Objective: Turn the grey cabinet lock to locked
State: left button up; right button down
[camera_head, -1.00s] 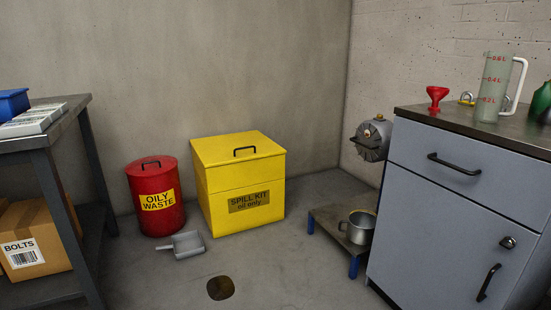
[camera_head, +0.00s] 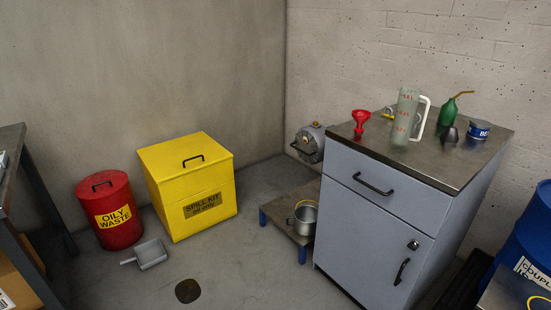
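The grey cabinet (camera_head: 375,215) stands right of the middle, with a drawer at the top and a door below. Its lock (camera_head: 413,245) is a small dark knob at the upper right of the door, above the black door handle (camera_head: 401,271). The lock is too small to tell which way it is turned. The door and drawer look shut. Neither of my grippers shows in the view.
On the cabinet top stand a red funnel (camera_head: 361,119), a measuring jug (camera_head: 404,117), a green oil can (camera_head: 447,114) and a blue tin (camera_head: 479,129). A low stand with a metal pot (camera_head: 305,218) is left of the cabinet. Floor before the yellow spill-kit box (camera_head: 190,185) is mostly clear.

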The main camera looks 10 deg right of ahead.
aim_at(412, 246)
jog(key=z, duration=2.2)
jog(key=i, duration=1.1)
jog(key=u, duration=0.15)
